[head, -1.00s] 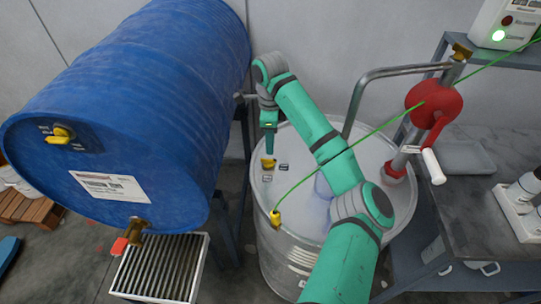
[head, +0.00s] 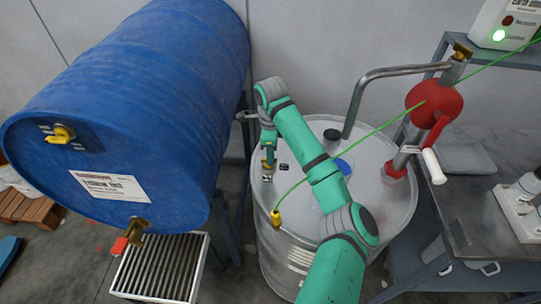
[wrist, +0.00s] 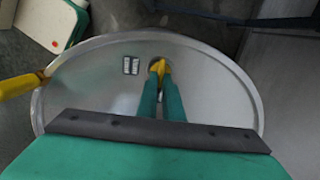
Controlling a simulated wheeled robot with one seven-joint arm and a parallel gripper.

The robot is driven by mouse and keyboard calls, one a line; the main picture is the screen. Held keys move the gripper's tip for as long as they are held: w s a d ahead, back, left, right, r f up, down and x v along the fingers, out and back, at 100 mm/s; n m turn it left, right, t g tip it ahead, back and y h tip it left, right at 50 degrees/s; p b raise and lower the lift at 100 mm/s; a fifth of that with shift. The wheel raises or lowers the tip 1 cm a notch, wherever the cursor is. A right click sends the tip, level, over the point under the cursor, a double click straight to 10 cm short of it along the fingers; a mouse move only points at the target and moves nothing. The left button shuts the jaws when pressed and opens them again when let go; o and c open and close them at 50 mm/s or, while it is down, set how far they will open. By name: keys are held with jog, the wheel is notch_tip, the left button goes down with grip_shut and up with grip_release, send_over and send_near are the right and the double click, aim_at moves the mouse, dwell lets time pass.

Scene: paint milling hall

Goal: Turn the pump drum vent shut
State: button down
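The pump drum (head: 385,235) is a pale grey steel drum, with a red hand pump (head: 434,102) at its right side.
A blue drum (head: 150,95) lies on a stand at left, with its own yellow vent (head: 62,134) and brass tap (head: 137,229). A green cable with a yellow clamp (head: 275,217) crosses above the lid to the rim. A bench (head: 475,215) stands right.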

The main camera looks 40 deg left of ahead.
jog(key=shift+m, duration=0.4)
jog(key=m, duration=0.2)
jog(key=shift+d+m, duration=0.1)
jog(key=shift+m, duration=0.3)
jog(key=m, duration=0.5)
jog(key=shift+s, duration=0.2)
jog(key=m, duration=0.4)
jog(key=shift+s+m, duration=0.1)
jog(key=shift+m, duration=0.3)
jog(key=shift+s+a+m, duration=0.1)
jog(key=shift+a+m, duration=0.1)
jog(key=shift+m, duration=2.1)
jog(key=c, duration=1.9)
grip_release()
jog(key=shift+r, duration=0.15)
